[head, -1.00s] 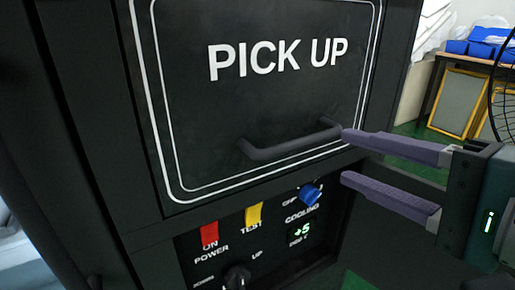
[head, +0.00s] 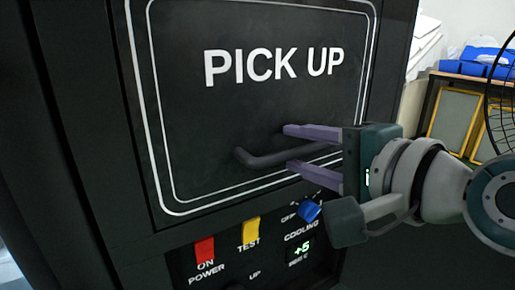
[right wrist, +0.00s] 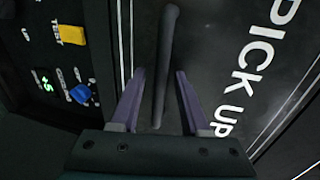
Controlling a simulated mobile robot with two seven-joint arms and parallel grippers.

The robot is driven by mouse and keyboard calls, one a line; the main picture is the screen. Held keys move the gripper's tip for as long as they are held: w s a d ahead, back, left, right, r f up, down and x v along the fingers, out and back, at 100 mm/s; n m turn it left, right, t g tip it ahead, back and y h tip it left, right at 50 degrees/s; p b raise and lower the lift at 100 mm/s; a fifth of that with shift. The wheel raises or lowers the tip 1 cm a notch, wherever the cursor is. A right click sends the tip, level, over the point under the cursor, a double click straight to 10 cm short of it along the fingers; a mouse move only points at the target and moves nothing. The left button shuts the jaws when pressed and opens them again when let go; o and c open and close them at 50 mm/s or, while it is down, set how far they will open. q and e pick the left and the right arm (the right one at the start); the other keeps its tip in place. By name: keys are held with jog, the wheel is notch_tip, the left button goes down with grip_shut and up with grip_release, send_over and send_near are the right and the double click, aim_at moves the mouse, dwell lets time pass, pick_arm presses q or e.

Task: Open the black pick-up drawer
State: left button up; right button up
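The black pick-up drawer (head: 200,110) shows in the head view with white "PICK UP" lettering and a white outline; its front looks flush with the machine. Its black bar handle (head: 265,158) runs along the lower part. My right gripper (head: 288,148) is open, with one purple finger above the handle and one below it at its right end. In the right wrist view the handle (right wrist: 166,60) extends between the two open fingers (right wrist: 157,88), apart from both. The handle's right end is partly hidden by the gripper in the head view. My left gripper is not in view.
Below the drawer is a control panel with a red switch (head: 204,249), a yellow switch (head: 250,231), and a blue knob (head: 308,211). Blue bins (head: 480,58) stand on a table at the back right, with yellow frames (head: 452,118) below and a black wire fan guard nearby.

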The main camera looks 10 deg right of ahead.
grip_shut()
dwell(1.2)
